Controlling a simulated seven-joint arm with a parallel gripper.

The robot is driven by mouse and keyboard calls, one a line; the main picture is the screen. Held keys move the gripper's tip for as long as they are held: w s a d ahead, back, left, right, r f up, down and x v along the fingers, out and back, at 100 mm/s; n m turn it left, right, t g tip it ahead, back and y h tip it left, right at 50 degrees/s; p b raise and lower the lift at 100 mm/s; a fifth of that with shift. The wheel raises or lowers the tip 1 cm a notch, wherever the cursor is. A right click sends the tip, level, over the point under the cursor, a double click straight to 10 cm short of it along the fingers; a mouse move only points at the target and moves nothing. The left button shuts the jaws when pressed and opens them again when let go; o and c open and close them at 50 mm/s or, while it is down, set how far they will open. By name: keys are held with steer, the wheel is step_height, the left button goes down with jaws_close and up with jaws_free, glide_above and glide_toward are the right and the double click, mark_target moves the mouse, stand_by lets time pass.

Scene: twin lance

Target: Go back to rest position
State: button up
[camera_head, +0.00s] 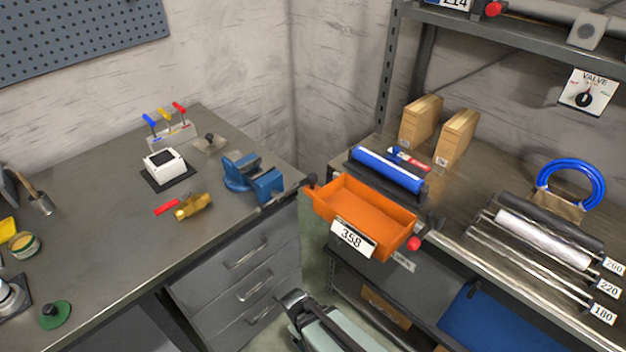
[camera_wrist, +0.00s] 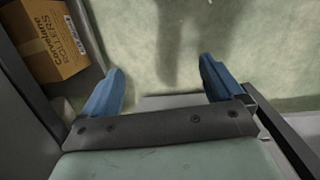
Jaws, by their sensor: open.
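My gripper (camera_wrist: 162,88) shows in the wrist view as two blue fingers spread wide apart, with nothing between them. It points down over the pale green floor. In the head view only part of my arm shows, low in the middle between the two benches; the fingers cannot be made out there. No object is held.
An orange bin (camera_head: 368,206) labelled 358 sits at the front of the right bench, above my arm. The left bench has a drawer cabinet (camera_head: 245,283) and a blue vise (camera_head: 252,176). A cardboard box (camera_wrist: 46,40) lies left of my gripper. Open floor (camera_wrist: 180,45) lies ahead of the fingers.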

steer(key=s+d+f+m+g+y, duration=0.1)
steer(key=s+d+f+m+g, duration=0.2)
steer(key=s+d, duration=0.4)
steer(key=s+d+f+m+g+y, duration=0.1)
steer(key=s+d+f+m+g, duration=0.2)
steer(key=d, duration=0.7)
steer(key=s+m, duration=0.2)
steer(key=s, duration=0.2)
steer(key=shift+s+d+m, duration=0.15)
steer(key=shift+s+m, duration=0.05)
steer(key=shift+m, duration=0.1)
steer(key=shift+o, duration=0.6)
steer(key=shift+s+d+f, duration=0.15)
steer(key=shift+s+d, duration=0.05)
steer(key=shift+s, duration=0.25)
